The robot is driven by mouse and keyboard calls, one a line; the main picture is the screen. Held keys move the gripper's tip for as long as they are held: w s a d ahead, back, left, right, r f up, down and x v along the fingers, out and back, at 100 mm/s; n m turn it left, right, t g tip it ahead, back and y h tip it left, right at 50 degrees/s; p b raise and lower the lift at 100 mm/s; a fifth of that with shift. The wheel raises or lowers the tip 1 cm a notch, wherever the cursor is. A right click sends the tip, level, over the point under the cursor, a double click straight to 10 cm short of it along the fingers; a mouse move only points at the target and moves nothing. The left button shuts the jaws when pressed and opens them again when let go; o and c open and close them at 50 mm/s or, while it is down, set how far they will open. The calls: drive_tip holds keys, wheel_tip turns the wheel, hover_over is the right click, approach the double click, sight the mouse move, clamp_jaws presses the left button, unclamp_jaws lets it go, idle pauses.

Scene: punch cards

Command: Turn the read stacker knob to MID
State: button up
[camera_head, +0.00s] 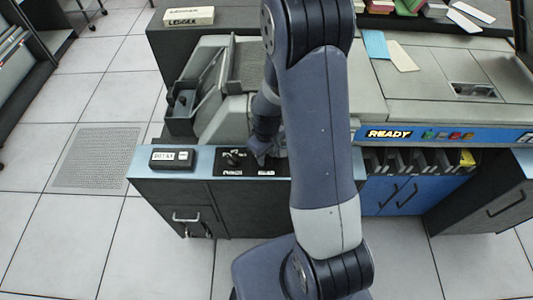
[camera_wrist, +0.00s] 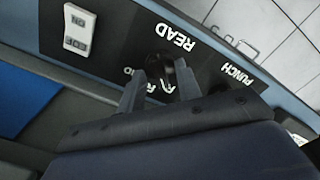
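The read stacker knob (camera_wrist: 158,66) is a dark knob below the white READ lettering (camera_wrist: 171,37) in the wrist view. It is mostly hidden, and I cannot read its pointer. White position marks beside it are partly covered. My gripper (camera_wrist: 160,80) has its two fingers apart, one on either side of this knob. I cannot tell whether they touch it. In the head view my gripper (camera_head: 262,150) is low over the right part of the black knob panel (camera_head: 224,168), partly behind my arm. The other knob (camera_head: 236,157) stands to its left.
PUNCH lettering (camera_wrist: 238,75) is beside READ. A white switch (camera_wrist: 79,28) lies at the upper left of the wrist view. A labelled dark box (camera_head: 172,158) sits left of the panel. A grey card hopper (camera_head: 205,90) rises behind.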

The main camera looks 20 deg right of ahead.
clamp_jaws()
